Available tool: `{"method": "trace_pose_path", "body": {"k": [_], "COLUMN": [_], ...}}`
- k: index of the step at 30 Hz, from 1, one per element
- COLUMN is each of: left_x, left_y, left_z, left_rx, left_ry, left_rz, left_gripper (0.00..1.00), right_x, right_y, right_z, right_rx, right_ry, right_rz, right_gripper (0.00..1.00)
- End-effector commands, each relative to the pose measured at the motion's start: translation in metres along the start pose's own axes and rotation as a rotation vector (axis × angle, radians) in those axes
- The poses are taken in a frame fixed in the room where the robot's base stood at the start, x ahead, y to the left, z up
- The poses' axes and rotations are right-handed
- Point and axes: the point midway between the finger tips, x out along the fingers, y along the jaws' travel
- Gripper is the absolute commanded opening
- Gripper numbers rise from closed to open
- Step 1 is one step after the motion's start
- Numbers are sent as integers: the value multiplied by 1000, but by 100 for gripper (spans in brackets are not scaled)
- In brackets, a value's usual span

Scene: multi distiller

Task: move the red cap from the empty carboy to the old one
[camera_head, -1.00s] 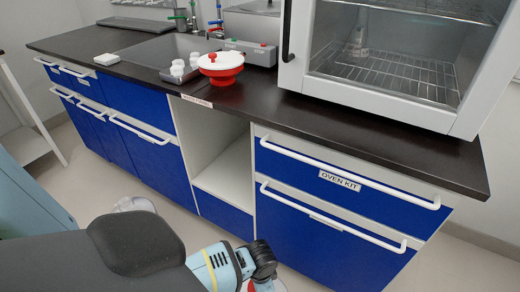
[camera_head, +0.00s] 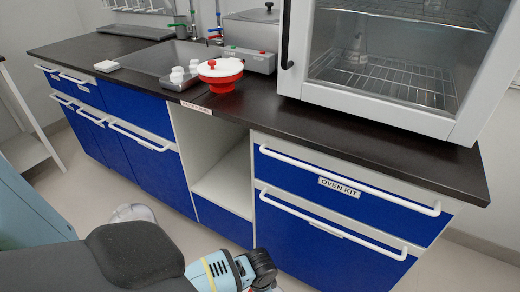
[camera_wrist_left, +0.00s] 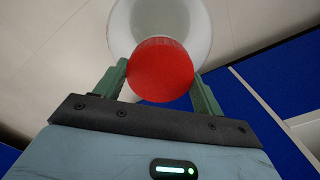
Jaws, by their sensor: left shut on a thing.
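The red cap (camera_wrist_left: 161,69) sits between the two green fingers of my left gripper (camera_wrist_left: 160,73) in the left wrist view, and the gripper is shut on it. A white round carboy (camera_wrist_left: 118,22) is directly beyond the cap, partly covered by it. I cannot tell whether the cap touches the carboy. In the head view only my left wrist shows at the bottom edge; its fingers and the cap are out of frame. A pale rounded vessel, perhaps a carboy (camera_head: 133,212), stands on the floor behind my arm. My right gripper is not in view.
A dark counter (camera_head: 330,122) with blue cabinets and an OVEN KIT drawer (camera_head: 345,192) runs across. On it are a red-and-white dish (camera_head: 220,75), small white containers (camera_head: 178,77) and an oven (camera_head: 385,70). An open cabinet bay (camera_head: 220,180) is in the middle.

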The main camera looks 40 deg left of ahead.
Motion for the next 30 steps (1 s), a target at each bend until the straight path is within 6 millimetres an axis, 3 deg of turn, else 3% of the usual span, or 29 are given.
{"method": "trace_pose_path", "body": {"k": [30], "left_x": [18], "left_y": [0], "left_z": [0], "left_rx": [0], "left_ry": [-1], "left_rz": [0], "left_gripper": [47], "right_x": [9], "right_y": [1], "right_z": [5], "right_rx": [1], "right_ry": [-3], "right_rz": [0], "right_gripper": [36]}}
